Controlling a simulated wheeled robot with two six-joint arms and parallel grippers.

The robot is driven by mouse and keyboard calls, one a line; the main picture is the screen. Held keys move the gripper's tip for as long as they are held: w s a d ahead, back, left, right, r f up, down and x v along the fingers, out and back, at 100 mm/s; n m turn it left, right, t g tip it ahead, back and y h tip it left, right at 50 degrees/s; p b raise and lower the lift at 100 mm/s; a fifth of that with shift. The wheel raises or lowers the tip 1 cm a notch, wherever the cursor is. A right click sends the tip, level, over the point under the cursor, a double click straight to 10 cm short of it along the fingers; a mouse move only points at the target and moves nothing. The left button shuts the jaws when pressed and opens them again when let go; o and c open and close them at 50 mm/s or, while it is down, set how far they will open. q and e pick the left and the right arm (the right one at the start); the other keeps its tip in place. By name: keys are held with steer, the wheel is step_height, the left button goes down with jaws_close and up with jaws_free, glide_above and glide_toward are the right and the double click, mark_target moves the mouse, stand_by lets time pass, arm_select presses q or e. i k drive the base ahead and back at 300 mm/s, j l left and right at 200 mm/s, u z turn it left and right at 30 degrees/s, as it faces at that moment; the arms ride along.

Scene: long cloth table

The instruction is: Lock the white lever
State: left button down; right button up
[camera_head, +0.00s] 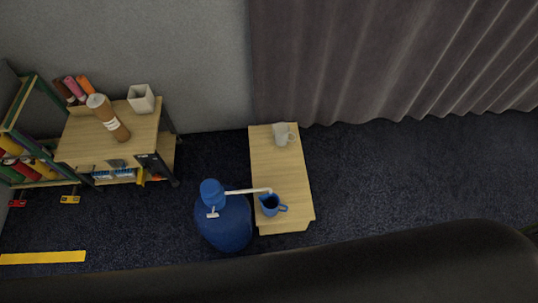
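A large blue water jug (224,232) stands on the dark carpet, with a blue pump head (211,192) on top. A small white lever (212,215) shows on the front side of the pump, too small to tell its position exactly. A white spout (248,191) runs from the pump to the right and bends down over a blue mug (270,205). The mug stands on a low wooden table (275,167). Neither of my grippers is in view.
A white mug (283,134) stands at the table's far end. A wooden shelf unit (85,140) on the left bears a brown-and-white cylinder (108,118) and a white square pot (141,98). Grey curtains (400,60) hang behind. Carpet (420,170) right of the table is clear.

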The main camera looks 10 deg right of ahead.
mark_target(213, 214)
steer(key=k+j, duration=0.1)
steer(key=k, duration=0.4)
steer(key=k+j, duration=0.15)
steer(key=k, duration=0.4)
steer(key=k+j, duration=0.1)
steer(key=k, duration=0.4)
